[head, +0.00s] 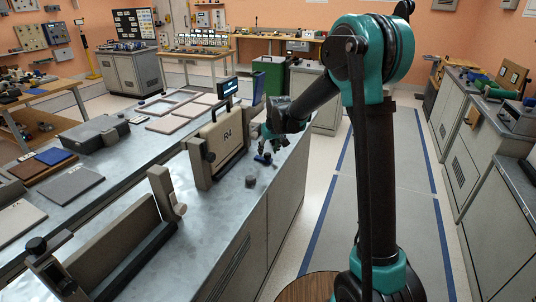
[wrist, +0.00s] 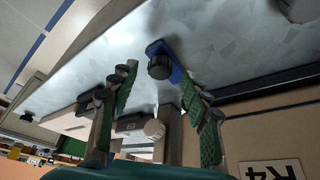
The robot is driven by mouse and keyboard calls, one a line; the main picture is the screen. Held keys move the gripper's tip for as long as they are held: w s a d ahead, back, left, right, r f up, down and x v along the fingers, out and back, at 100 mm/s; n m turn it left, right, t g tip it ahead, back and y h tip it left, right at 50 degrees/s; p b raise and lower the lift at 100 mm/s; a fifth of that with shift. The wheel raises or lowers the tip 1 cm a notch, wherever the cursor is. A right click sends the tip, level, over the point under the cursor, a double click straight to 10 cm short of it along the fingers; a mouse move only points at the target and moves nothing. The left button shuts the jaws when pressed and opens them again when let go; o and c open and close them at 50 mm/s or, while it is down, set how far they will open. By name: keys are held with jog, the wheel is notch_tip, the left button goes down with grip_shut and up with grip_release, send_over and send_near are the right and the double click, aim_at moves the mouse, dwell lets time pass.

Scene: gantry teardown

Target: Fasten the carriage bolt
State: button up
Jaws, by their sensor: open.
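A tan panel marked R4 (head: 225,140) stands upright in a grey frame on the metal bench; its label (wrist: 270,171) shows in the wrist view. My gripper (head: 274,145) is open and low over the bench, right of this panel. In the wrist view, its green-padded fingers (wrist: 158,80) are spread. A dark round knob on a blue piece (wrist: 160,65) lies on the bench just beyond the fingertips, apparently not gripped. The blue piece (head: 263,159) also shows in the head view. I cannot tell which part is the carriage bolt.
A short dark cylinder (head: 251,181) stands near the bench edge. A long tan panel in a frame (head: 125,250) fills the near bench. A grey block with a pale knob (wrist: 154,128) shows between the fingers. The aisle floor (head: 395,180) at right is clear.

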jog(key=shift+x, duration=1.2)
jog(key=shift+c, duration=0.3)
grip_shut()
